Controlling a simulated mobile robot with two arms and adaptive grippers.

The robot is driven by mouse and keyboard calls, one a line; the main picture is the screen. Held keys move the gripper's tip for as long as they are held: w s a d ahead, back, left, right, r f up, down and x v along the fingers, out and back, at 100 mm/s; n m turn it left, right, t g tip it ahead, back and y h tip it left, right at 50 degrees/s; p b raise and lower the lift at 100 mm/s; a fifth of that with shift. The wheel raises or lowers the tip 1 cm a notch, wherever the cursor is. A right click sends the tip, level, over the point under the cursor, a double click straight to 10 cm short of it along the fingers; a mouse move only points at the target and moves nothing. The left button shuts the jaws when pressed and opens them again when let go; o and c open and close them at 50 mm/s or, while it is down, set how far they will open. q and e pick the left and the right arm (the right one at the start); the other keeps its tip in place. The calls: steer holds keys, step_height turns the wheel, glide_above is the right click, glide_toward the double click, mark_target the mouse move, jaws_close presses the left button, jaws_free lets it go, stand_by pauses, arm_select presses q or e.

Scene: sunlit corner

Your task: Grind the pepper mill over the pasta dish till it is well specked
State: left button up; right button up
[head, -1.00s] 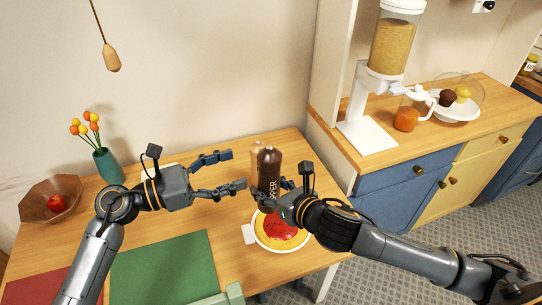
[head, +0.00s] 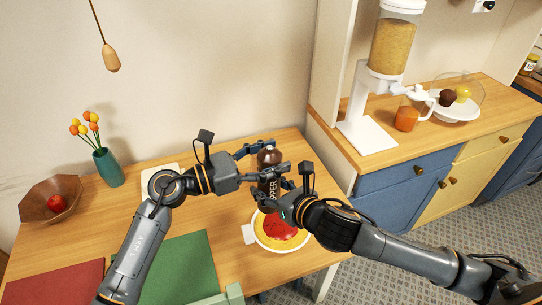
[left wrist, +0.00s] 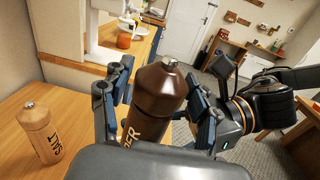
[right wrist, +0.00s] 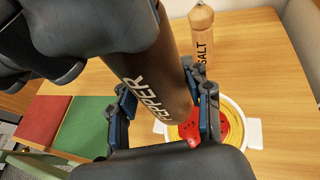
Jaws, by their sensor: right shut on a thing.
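The dark brown pepper mill (head: 270,188) is upright above the pasta dish (head: 262,238), a white dish of yellow pasta with red sauce. My right gripper (head: 280,190) is shut on the mill's lower body; the right wrist view shows the mill (right wrist: 172,80) between its fingers over the dish (right wrist: 237,112). My left gripper (head: 270,157) is open around the mill's head, one finger on each side. The left wrist view shows the mill's head (left wrist: 160,88) between these fingers; I cannot tell whether they touch it.
A pale wooden salt mill (left wrist: 40,132) stands on the table near the mill. Green (head: 185,270) and red (head: 60,284) placemats, a wooden bowl (head: 40,203) with a red apple and a teal vase (head: 108,168) are at the left. A counter with a cereal dispenser (head: 370,130) is at the right.

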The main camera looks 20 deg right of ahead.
arm_select(q)
steer(key=c, duration=0.7)
steer(key=shift+m+g, duration=0.4)
steer(key=shift+g, duration=0.2)
steer(key=m+g, duration=0.2)
steer(key=g, duration=0.1)
steer(key=m+g+y, duration=0.1)
steer(key=m+g, duration=0.1)
steer(key=g, duration=0.1)
steer(key=shift+f+m+g+y, duration=0.1)
steer(key=shift+m+g+y, duration=0.85)
steer(key=shift+g, duration=0.75)
steer(key=shift+a+m+g, duration=0.1)
steer(key=shift+m+g, duration=0.45)
steer(key=shift+g, duration=0.05)
steer(key=o, duration=1.2)
steer(key=shift+s, duration=0.1)
